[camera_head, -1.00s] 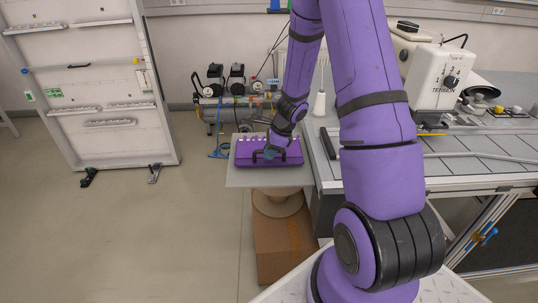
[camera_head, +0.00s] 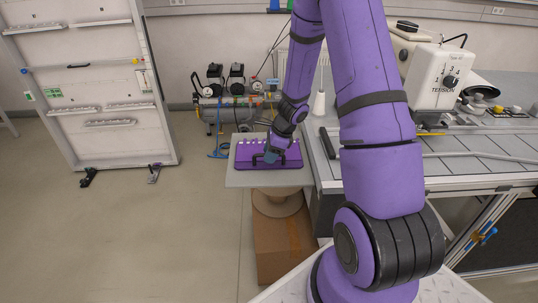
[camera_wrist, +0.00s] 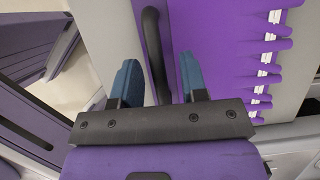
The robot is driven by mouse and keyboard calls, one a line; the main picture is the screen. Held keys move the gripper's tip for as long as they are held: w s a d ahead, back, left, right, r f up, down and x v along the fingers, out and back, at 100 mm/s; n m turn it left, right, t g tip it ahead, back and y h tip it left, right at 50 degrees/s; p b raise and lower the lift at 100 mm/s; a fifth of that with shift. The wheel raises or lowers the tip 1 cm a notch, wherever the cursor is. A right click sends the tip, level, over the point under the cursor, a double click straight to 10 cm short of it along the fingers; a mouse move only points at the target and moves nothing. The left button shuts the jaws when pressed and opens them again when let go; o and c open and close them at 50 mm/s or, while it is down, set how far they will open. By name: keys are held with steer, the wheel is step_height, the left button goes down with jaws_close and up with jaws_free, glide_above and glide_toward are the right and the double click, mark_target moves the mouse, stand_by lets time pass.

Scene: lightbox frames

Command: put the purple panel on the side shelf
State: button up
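The purple panel (camera_head: 248,160) lies flat on the grey side shelf (camera_head: 270,180), with a row of pale fittings along its far edge. The panel also fills the right part of the wrist view (camera_wrist: 225,50). My gripper (camera_head: 270,157) is low over the panel's near side, at its black handle. In the wrist view my gripper (camera_wrist: 160,78) has its two blue fingers apart, with the black handle (camera_wrist: 153,45) between them. A gap shows between handle and fingers. The handle is partly hidden by my gripper in the head view.
A workbench (camera_head: 460,165) with a white tension device (camera_head: 440,78) stands right of the shelf. A cardboard box (camera_head: 280,245) is below the shelf. Pumps (camera_head: 225,85) stand behind it. A white panel rack (camera_head: 95,90) is at left. The floor between is clear.

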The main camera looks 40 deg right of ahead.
steer(key=v, duration=1.1)
steer(key=s+a+r+n, duration=0.4)
steer(key=a+r+n, duration=0.2)
steer(key=r, duration=0.2)
steer(key=s+a+r+n, duration=0.3)
steer(key=a+r+n, duration=0.25)
steer(key=r, duration=0.35)
steer(key=s+a+r+n+t+h, duration=0.1)
steer(key=s+a+r+n, duration=0.1)
steer(key=s+r+n, duration=0.2)
steer(key=s+a+r+n+t+h, duration=0.1)
steer(key=s+a+r+n+h, duration=0.1)
steer(key=s+n, duration=0.7)
steer(key=s+a+r, duration=0.1)
steer(key=s+r, duration=0.1)
steer(key=s, duration=0.1)
steer(key=shift+s+r+h, duration=0.3)
steer(key=shift+s+r, duration=0.05)
steer(key=shift+s, duration=0.05)
steer(key=shift+a, duration=0.1)
